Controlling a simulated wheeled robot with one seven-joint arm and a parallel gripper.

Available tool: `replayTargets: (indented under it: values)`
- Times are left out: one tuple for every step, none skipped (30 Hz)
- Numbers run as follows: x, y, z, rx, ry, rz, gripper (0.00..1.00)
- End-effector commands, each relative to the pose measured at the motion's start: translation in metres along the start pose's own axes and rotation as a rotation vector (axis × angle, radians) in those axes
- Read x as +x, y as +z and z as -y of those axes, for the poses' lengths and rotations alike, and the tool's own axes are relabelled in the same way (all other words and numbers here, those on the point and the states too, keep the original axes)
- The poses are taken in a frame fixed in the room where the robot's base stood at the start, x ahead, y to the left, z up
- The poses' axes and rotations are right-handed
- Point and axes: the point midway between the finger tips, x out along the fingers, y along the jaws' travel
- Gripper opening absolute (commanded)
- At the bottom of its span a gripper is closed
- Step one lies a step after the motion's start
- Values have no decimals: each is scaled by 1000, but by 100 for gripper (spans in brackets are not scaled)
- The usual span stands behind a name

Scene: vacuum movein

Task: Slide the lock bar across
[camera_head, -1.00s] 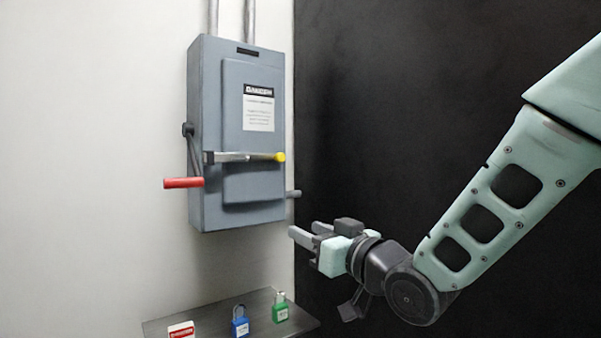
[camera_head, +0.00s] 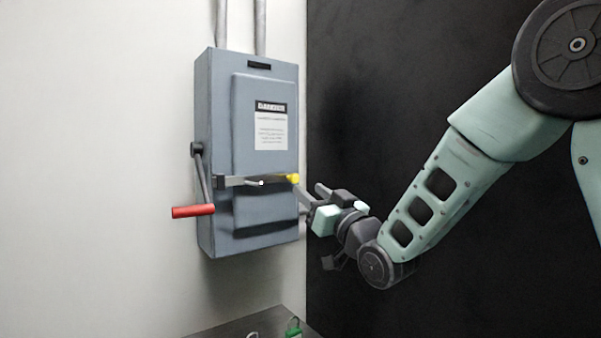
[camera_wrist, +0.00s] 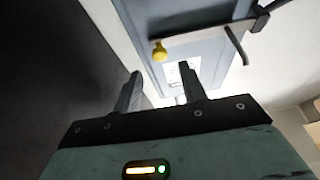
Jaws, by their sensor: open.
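The lock bar (camera_head: 245,182) is a grey horizontal bar across the front of the grey switch box (camera_head: 225,110). Its yellow knob (camera_head: 293,178) is at the right end, near the box's right edge. My gripper (camera_head: 312,192) is just right of and slightly below the knob, open and empty. In the wrist view, the knob (camera_wrist: 159,50) shows beyond and between my two open fingers (camera_wrist: 158,88), with the bar (camera_wrist: 200,33) running off to the right. The knob looks apart from the fingers.
A lever with a red handle (camera_head: 193,211) hangs on the box's left side. A shelf (camera_head: 235,328) below holds a green padlock (camera_head: 293,328), partly cut off. A dark wall (camera_head: 400,90) lies to the right. The space right of the box is clear apart from my arm.

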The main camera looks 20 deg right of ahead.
Motion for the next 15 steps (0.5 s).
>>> replayTargets:
  values:
    - [12,-4,0,0,-1,0,42]
    - [17,-3,0,1,-1,0,42]
    - [24,-3,1,1,-1,0,42]
    - [28,-3,1,1,-1,0,42]
    - [33,-3,0,1,0,0,42]
    - [37,-2,0,1,0,1,42]
    - [41,-2,0,1,0,0,42]
    - [43,-2,0,1,0,0,42]
    - [46,-1,0,1,0,0,42]
    - [48,-1,0,1,0,0,42]
    - [50,-1,0,1,0,0,42]
    - [51,-1,0,1,0,-1,42]
    - [52,-1,0,1,0,0,42]
    - [52,0,0,1,0,0,42]
    - [53,0,0,1,0,0,42]
